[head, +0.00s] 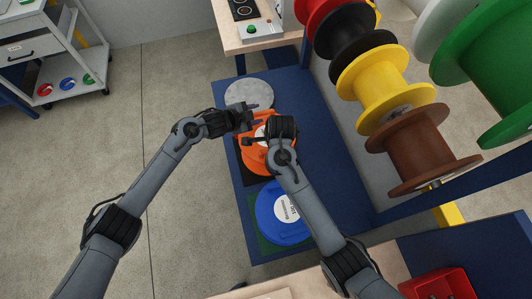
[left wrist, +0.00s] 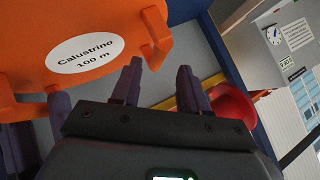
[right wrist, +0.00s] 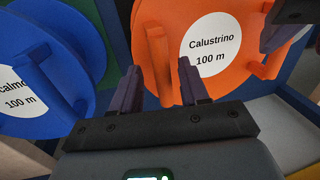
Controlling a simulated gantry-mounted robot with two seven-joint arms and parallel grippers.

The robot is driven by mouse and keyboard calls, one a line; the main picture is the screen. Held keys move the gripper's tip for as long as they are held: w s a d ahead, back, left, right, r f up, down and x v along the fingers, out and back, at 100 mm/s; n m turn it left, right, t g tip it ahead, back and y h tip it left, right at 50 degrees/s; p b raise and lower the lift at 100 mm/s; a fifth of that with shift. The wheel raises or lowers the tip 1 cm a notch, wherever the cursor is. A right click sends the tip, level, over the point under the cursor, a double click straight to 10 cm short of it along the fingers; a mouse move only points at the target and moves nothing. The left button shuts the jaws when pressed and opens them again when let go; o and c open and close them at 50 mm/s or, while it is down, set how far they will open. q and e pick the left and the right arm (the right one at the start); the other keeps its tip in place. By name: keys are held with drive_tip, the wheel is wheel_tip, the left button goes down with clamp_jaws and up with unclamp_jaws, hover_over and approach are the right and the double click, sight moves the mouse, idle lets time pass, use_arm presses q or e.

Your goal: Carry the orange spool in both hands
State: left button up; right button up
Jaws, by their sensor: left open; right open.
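The orange spool (head: 256,159), labelled "Calustrino 100 m", lies on the blue bench, partly hidden by my right arm. My left gripper (head: 245,116) is open at the spool's far edge. In the left wrist view its fingers (left wrist: 160,88) stand apart just below an orange handle of the spool (left wrist: 25,45), with nothing between them. My right gripper (right wrist: 158,85) is open. In the right wrist view, one handle of the spool (right wrist: 205,85) stands upright between its fingers or just beyond them; contact cannot be told.
A blue spool (head: 277,225) lies nearer on the same blue bench (head: 322,165), and a grey disc (head: 249,93) lies beyond. A rack with black, yellow (head: 376,85) and brown (head: 420,145) spools stands to the right. A red bin (head: 440,284) is at lower right.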

drive_tip(key=shift+r, duration=0.2)
use_arm(q)
drive_tip(key=v, duration=1)
use_arm(e)
wheel_tip(320, 180, up, 11)
drive_tip(key=s, duration=0.2)
drive_tip(key=shift+s+d+r, duration=0.15)
drive_tip(key=shift+d+r, duration=0.05)
drive_tip(key=shift+d, duration=0.1)
use_arm(q)
drive_tip(key=shift+s+r, duration=0.1)
drive_tip(key=shift+s, duration=0.05)
use_arm(e)
drive_tip(key=shift+f, duration=0.1)
